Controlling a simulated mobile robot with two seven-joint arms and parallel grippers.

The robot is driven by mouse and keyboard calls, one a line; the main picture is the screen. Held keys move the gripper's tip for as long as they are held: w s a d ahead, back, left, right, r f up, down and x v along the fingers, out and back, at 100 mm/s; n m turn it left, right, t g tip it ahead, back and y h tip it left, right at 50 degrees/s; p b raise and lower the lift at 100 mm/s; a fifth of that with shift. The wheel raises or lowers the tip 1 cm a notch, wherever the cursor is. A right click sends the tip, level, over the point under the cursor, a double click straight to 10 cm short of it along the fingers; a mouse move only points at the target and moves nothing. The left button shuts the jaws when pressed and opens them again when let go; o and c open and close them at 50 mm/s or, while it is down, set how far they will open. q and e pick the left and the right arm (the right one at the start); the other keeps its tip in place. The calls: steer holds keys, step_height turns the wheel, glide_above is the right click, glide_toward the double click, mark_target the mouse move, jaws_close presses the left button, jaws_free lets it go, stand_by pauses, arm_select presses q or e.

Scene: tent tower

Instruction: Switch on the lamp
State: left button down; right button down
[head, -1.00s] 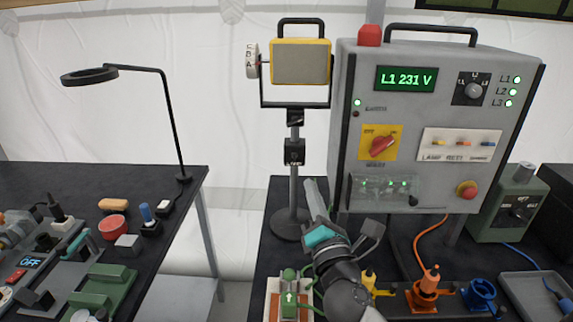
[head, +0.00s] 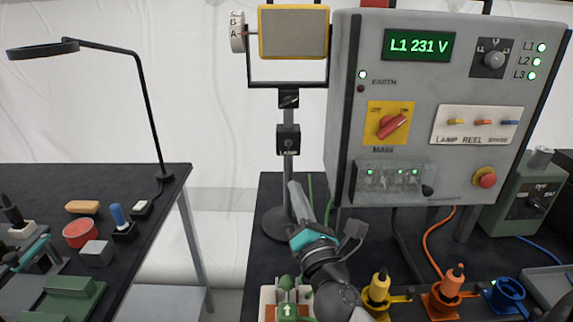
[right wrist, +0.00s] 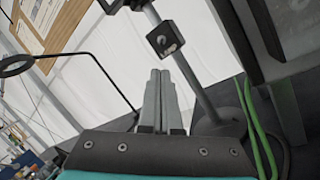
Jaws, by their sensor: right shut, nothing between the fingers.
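My left gripper is out of view.
A grey power cabinet (head: 345,100) with a red rotary switch (head: 393,125) stands close right of the pole. Colored connectors (head: 447,290) line the table front. A left table (head: 150,190) holds a black ring-headed arm (head: 45,50) and small items. A gap separates the tables.

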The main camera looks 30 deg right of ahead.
mark_target(285, 145)
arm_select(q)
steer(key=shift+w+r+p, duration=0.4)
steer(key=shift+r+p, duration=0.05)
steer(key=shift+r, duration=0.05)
arm_select(e)
steer(key=x, duration=1)
steer(key=shift+r+p, duration=0.2)
steer(key=shift+p, duration=0.65)
steer(key=shift+s+d+r+g+p, duration=0.1)
steer(key=shift+s+r+g+p, duration=0.45)
steer(key=shift+p, duration=1.9)
steer(key=g+p, duration=0.1)
steer(key=p, duration=0.4)
steer(key=r+m+g+y+p, duration=0.1)
steer(key=g+p, duration=0.1)
steer(key=p, duration=0.3)
steer(key=shift+w, duration=0.2)
steer(key=shift+r+p, duration=0.1)
steer(key=shift+p, duration=0.55)
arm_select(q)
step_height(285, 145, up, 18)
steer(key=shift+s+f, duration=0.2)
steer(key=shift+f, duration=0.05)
arm_select(e)
steer(key=shift+d+f, duration=0.1)
steer(key=shift+f, duration=0.1)
steer(key=shift+s, duration=0.1)
